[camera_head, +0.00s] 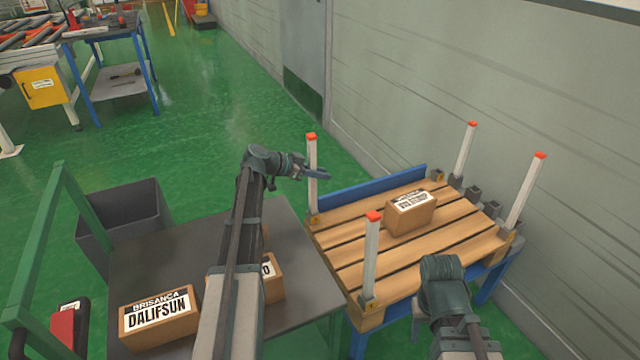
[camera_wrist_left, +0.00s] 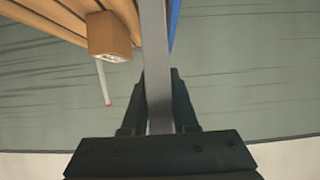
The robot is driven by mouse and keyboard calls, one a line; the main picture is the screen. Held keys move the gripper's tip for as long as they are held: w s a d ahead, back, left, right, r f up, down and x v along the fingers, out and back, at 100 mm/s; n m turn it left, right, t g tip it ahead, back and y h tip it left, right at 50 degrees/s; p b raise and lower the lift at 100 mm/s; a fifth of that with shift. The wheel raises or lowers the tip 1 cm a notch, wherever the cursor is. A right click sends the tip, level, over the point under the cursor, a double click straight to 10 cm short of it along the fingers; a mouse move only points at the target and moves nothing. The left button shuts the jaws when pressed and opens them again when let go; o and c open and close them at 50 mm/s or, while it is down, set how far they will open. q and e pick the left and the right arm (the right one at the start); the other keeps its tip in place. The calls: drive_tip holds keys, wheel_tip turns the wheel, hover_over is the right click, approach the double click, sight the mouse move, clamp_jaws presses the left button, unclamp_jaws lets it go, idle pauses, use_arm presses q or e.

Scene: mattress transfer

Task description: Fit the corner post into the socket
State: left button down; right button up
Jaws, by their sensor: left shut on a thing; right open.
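The corner post (camera_head: 312,195) is pale with a red cap and stands upright at the far left corner of the pallet (camera_head: 345,262). My left gripper (camera_head: 318,174) is shut on it partway up. In the left wrist view the post (camera_wrist_left: 155,60) runs between the fingers. Its foot meets a yellow-marked corner socket (camera_head: 314,219); I cannot tell how deep it sits. Three other red-capped posts stand at the near left (camera_head: 371,258), far right (camera_head: 465,150) and right (camera_head: 525,192) corners. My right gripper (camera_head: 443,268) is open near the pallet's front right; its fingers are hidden.
A cardboard box (camera_head: 410,214) lies on the pallet. A dark table (camera_head: 160,258) at left holds a labelled box (camera_head: 158,317) and another partly behind my left arm. A grey bin (camera_head: 124,215) stands behind it. A wall (camera_head: 450,70) runs behind the pallet.

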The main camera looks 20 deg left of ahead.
use_arm(q)
drive_tip(key=shift+f+b, duration=0.6)
drive_tip(key=shift+f, duration=0.5)
use_arm(e)
drive_tip(key=shift+f, duration=1.1)
use_arm(q)
drive_tip(key=shift+f, duration=0.1)
use_arm(e)
drive_tip(key=shift+f, duration=0.1)
use_arm(q)
drive_tip(key=shift+f, duration=0.15)
drive_tip(key=c, duration=0.7)
unclamp_jaws()
drive_tip(key=p+v, duration=0.5)
drive_tip(key=v, duration=0.7)
drive_tip(key=shift+s+r+p, duration=0.1)
drive_tip(key=shift+r+p, duration=0.15)
drive_tip(key=shift+p, duration=0.15)
use_arm(e)
wheel_tip(320, 180, up, 6)
drive_tip(key=shift+s+a, duration=0.1)
drive_tip(key=shift+a, duration=0.05)
